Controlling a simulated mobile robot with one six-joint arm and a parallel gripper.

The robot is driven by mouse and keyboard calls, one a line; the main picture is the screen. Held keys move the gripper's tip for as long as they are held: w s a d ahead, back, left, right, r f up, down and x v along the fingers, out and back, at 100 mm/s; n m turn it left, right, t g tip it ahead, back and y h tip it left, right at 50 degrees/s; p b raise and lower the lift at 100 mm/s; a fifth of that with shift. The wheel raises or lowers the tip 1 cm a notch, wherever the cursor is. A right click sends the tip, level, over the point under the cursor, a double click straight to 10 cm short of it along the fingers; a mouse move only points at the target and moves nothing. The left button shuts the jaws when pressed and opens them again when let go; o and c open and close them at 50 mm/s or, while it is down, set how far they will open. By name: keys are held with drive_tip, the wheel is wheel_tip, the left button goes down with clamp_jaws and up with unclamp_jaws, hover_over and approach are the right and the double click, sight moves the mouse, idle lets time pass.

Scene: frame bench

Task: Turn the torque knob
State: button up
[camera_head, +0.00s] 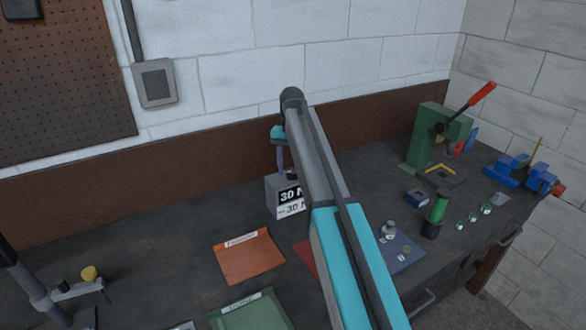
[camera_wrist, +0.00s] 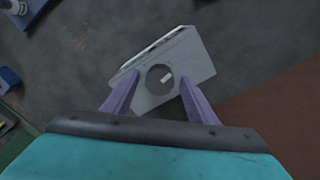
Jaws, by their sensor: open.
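The torque box is a light grey block (camera_head: 281,198) with "30 N" labels on its front, standing on the bench behind my arm. It also shows in the wrist view (camera_wrist: 196,62). On its top is a round dark grey torque knob (camera_wrist: 156,86) with a small white mark pointing right and slightly up. My gripper (camera_wrist: 159,77) is open above the box, with one purple finger on each side of the knob. I cannot tell whether the fingers touch it. In the head view, the gripper (camera_head: 281,160) is partly hidden by my arm, and the knob is hidden.
An orange folder (camera_head: 248,258) and a green folder (camera_head: 250,312) lie in front of the box. To the right are a blue mat (camera_head: 405,258), a green cylinder (camera_head: 437,208), a green press with a red lever (camera_head: 425,138) and a blue vise (camera_head: 510,170). The wall is close behind.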

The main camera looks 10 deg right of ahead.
sight(292, 170)
drive_tip(key=shift+r, duration=0.15)
drive_tip(key=shift+r+p, duration=2.15)
drive_tip(key=shift+r, duration=1.5)
